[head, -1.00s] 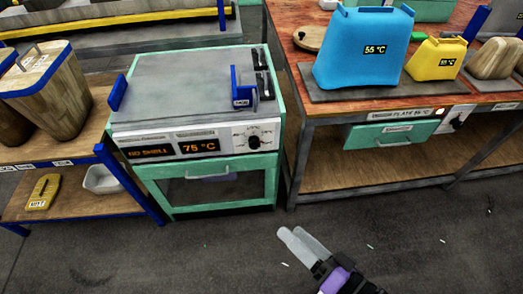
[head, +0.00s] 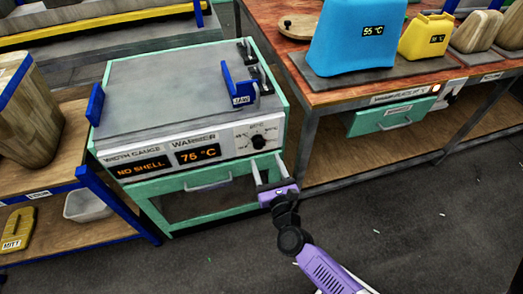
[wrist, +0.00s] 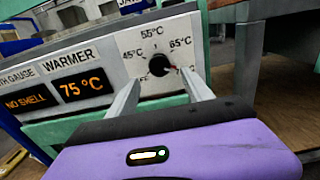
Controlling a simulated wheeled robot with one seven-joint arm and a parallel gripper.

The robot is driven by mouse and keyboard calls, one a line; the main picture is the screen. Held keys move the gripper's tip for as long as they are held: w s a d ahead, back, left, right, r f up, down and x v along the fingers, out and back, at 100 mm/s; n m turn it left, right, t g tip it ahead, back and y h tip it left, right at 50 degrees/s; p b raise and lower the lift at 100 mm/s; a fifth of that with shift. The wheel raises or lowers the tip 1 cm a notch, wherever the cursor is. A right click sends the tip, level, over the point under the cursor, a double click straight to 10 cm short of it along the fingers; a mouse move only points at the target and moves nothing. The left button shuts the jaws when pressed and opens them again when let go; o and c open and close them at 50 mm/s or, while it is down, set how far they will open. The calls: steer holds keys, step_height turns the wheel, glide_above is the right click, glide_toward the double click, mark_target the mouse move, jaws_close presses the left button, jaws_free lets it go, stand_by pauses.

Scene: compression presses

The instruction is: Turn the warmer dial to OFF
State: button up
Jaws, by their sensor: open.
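The warmer dial (head: 258,142) is a round black knob on the white front panel of the green-framed press. In the wrist view the dial (wrist: 159,66) is ringed by 45, 55 and 65 °C labels. A red mark shows on its right side, towards a label partly hidden by my right finger. The lower-left label is partly hidden too. The warmer display (head: 197,154) reads 75 °C. My gripper (head: 269,172) is open and empty, just below and in front of the dial. In the wrist view its fingertips (wrist: 161,80) straddle the dial in the picture; contact cannot be told.
The width gauge display (head: 141,168) reads NO SHELL. A green drawer with a handle (head: 208,182) lies under the panel. A table at right holds a blue form (head: 350,38) and a yellow form (head: 427,36). The floor (head: 400,220) in front is clear.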

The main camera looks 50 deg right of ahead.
mark_target(260, 147)
steer(key=x, duration=0.5)
steer(key=shift+w+d, duration=0.15)
steer(key=shift+w, duration=0.1)
steer(key=shift+c, duration=0.5)
jaws_close()
